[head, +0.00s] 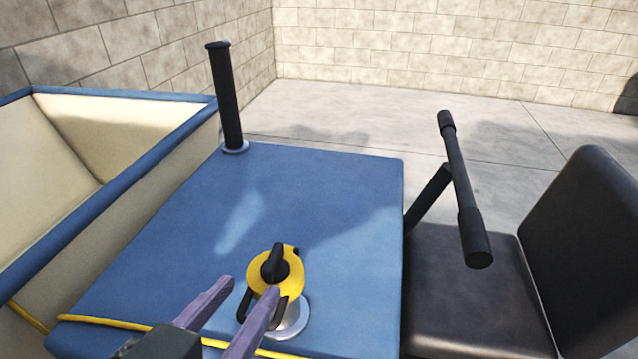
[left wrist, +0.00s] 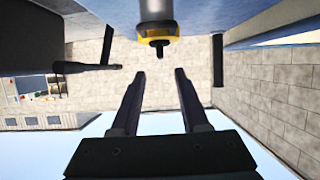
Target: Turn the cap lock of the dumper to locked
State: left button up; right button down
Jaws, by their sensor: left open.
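The dumper's blue body (head: 330,220) fills the middle of the head view. On its near part sits a yellow fuel cap (head: 261,285) on a metal filler neck (head: 290,320). The black cap lock (head: 275,264) stands up on the cap. My left gripper (head: 250,285) is open, its purple-grey fingers just in front of the cap, apart from the lock as far as I can tell. In the left wrist view the yellow cap (left wrist: 158,34) with its dark lock (left wrist: 160,48) is ahead of the open fingers (left wrist: 161,75). My right gripper is not in view.
A black upright pipe (head: 227,100) stands at the body's far left corner. The cream skip with a blue rim (head: 120,185) is at left. A black steering bar (head: 463,185) and dark seat (head: 590,250) are at right. Block walls (head: 450,45) stand behind.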

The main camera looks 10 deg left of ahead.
aim_at(273, 257)
pick_arm(q)
jog(key=x, duration=0.9)
grip_shut()
dwell(0.4)
